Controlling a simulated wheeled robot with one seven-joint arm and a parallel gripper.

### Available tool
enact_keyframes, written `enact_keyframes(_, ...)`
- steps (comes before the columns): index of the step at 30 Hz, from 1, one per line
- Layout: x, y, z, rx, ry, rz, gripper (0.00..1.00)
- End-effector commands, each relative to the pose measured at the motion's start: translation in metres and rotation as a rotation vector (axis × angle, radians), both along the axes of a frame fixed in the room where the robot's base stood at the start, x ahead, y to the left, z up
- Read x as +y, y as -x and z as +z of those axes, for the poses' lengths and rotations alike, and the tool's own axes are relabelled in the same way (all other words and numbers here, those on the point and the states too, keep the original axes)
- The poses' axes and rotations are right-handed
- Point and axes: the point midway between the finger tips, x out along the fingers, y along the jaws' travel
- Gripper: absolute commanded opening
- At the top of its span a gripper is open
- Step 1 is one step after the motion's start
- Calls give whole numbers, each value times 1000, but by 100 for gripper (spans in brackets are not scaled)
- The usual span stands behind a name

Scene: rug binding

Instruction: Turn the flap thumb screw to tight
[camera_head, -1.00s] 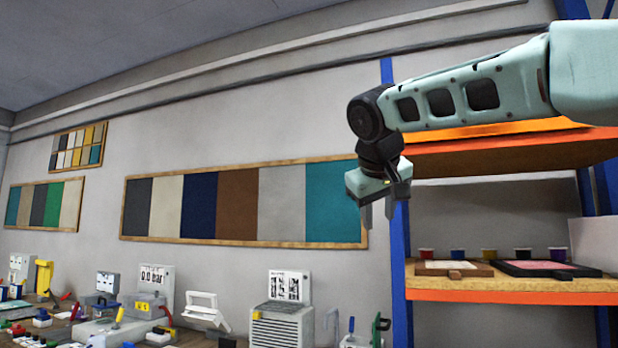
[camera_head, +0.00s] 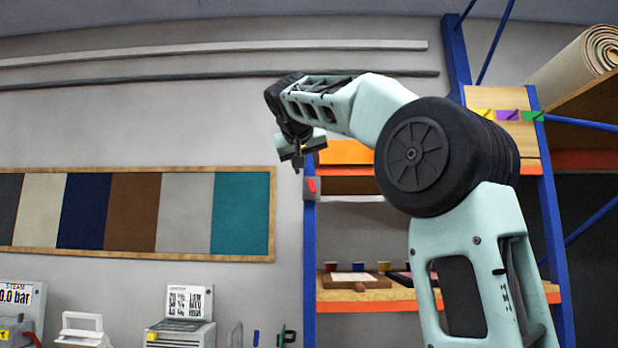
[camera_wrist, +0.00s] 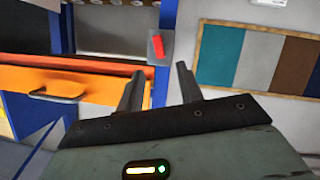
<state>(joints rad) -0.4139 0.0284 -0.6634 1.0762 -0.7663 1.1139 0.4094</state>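I cannot make out the flap thumb screw in either view. My gripper (camera_head: 297,165) hangs high in front of the wall in the head view, left of the shelf rack and well above the bench machines. In the wrist view my gripper (camera_wrist: 160,85) has its two fingers apart, with nothing between them. A white machine with an open frame (camera_head: 83,328) and a grey machine with a printed panel (camera_head: 188,303) stand at the bottom of the head view. Their small parts are too small to tell.
A blue-posted rack (camera_head: 310,260) with orange shelves stands behind my arm. A grey box with a red switch (camera_head: 311,186) sits on its post and shows in the wrist view (camera_wrist: 158,46). A colour sample board (camera_head: 240,257) hangs on the wall. Air around my gripper looks clear.

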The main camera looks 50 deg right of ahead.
Motion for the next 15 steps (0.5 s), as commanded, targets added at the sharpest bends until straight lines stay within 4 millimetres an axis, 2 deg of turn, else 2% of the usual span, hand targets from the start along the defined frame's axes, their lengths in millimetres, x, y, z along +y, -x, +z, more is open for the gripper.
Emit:
enact_keyframes(9,-49,-31,-20,4,0,-3,36)
enact_keyframes(15,-66,-43,-29,3,0,-2,36)
